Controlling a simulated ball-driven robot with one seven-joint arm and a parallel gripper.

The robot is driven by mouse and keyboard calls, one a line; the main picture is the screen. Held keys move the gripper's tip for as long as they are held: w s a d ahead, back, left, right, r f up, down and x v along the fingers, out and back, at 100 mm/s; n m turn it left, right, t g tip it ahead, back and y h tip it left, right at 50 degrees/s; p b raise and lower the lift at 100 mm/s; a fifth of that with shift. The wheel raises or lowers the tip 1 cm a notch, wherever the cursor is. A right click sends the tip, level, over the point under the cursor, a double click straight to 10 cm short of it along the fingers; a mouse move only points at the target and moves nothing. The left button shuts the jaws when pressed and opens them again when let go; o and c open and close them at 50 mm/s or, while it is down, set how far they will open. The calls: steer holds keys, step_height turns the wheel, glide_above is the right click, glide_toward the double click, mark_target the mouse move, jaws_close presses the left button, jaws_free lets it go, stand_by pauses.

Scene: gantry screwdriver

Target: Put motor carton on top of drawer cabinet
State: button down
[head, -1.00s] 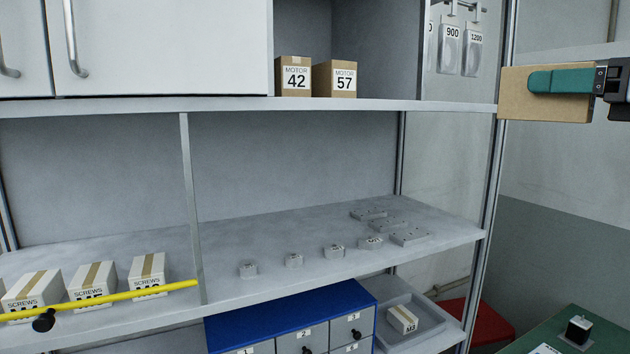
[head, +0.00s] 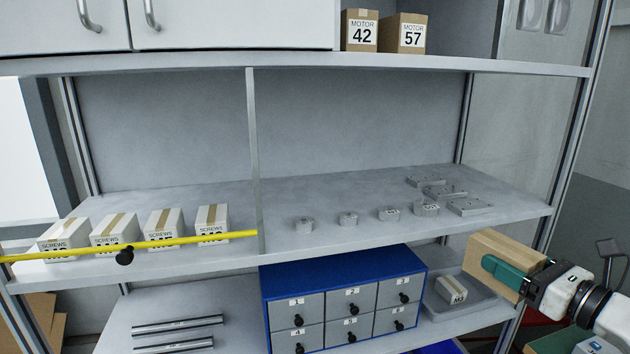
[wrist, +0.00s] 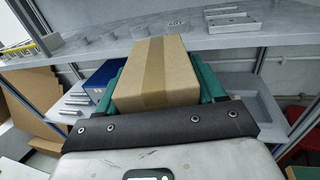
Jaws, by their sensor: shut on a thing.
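A brown motor carton (head: 509,262) is in my gripper (head: 503,268) at the right of the head view, in front of the lower shelf. In the wrist view the taped carton (wrist: 152,75) sits between the green fingers of my gripper (wrist: 158,82). The blue drawer cabinet (head: 343,268) stands on the lower shelf, left of the carton. It has grey numbered drawers with black knobs, and only a bare blue strip of its top shows below the middle shelf. In the wrist view the cabinet (wrist: 102,77) is partly hidden behind the carton and the left finger.
The middle shelf (head: 350,238) overhangs the cabinet and holds screw boxes (head: 162,226) and small metal parts (head: 389,213). A grey tray with an M3 box (head: 451,289) is right of the cabinet. A yellow bar (head: 190,239) crosses the left front. Cartons 42 and 57 (head: 402,34) are above.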

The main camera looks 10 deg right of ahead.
steer(key=s+a+f+m+h, duration=0.1)
steer(key=s+a+f+h, duration=0.15)
steer(key=a+f, duration=1.05)
steer(key=s+a+f+m+h, duration=0.2)
steer(key=s+a+f, duration=0.2)
steer(key=a+f, duration=0.85)
step_height(320, 180, down, 12)
steer(key=s+d, duration=0.2)
steer(key=shift+s+f+t, duration=0.25)
steer(key=shift+s+t, duration=0.05)
steer(key=shift+a, duration=0.15)
